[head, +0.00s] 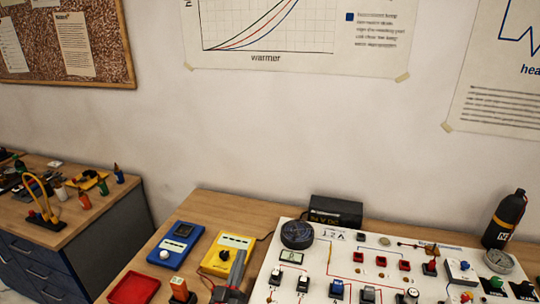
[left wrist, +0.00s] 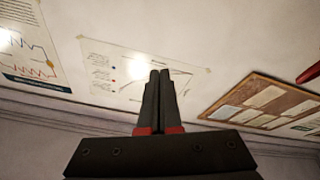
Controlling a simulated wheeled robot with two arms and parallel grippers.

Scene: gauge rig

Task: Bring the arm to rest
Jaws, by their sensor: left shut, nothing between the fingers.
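My left gripper (head: 239,256) shows at the bottom of the head view, pointing up. It stands in front of the left edge of the white gauge board (head: 335,262). In the left wrist view its two dark fingers (left wrist: 160,74) lie together with nothing between them. That view shows the wall behind the fingertips, with no object near them. My right gripper is in neither view.
The bench holds a blue meter (head: 176,246), a yellow meter (head: 227,254), a red tray (head: 134,289), a black box (head: 336,211) and a dark bottle (head: 504,219). A second bench (head: 88,212) with tools stands at left. The air above the bench is clear.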

